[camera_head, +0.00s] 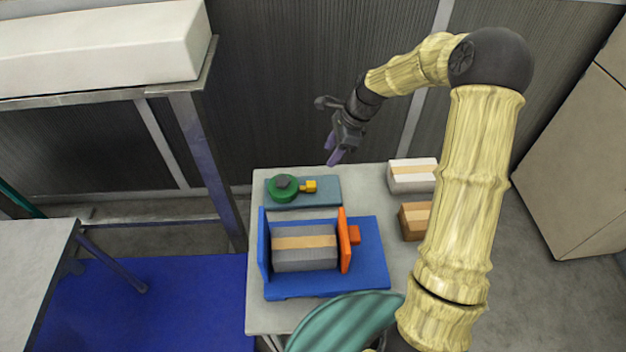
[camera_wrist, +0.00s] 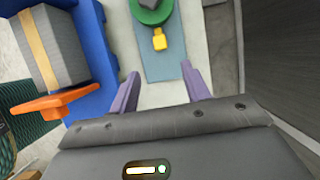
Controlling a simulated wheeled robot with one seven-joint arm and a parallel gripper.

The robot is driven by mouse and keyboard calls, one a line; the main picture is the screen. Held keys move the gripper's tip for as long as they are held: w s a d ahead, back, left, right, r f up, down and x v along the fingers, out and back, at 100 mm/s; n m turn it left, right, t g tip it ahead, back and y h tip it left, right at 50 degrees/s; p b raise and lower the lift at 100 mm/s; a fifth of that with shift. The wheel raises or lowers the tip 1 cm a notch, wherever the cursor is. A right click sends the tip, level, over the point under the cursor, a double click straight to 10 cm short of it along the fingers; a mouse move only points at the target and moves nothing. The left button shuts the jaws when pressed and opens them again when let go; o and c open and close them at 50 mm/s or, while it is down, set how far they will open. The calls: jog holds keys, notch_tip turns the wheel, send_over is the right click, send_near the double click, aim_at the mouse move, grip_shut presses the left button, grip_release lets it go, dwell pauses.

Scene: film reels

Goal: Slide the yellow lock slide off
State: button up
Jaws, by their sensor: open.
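The yellow lock slide (camera_head: 310,186) is a small block at the right side of a round green part (camera_head: 283,188) with a dark top. Both sit on a blue-grey plate (camera_head: 325,182) at the back left of the table. In the wrist view the yellow lock slide (camera_wrist: 159,40) is below the green part (camera_wrist: 152,10), ahead of the gap between my fingers. My gripper (camera_head: 335,156) is open and empty. It hangs above and behind the back edge of the table, apart from the slide. Its purple fingers (camera_wrist: 160,88) show in the wrist view.
A blue holder (camera_head: 370,262) with an orange plate (camera_head: 345,240) carries a grey box (camera_head: 304,258) in front of the slide. A white box (camera_head: 412,175) and a brown box (camera_head: 414,220) stand at the right. Bare grey tabletop (camera_head: 365,185) lies right of the plate.

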aim_at(311, 184)
jog(key=p+x, duration=0.1)
jog(key=x, duration=1.2)
jog(key=shift+f, duration=0.3)
grip_shut()
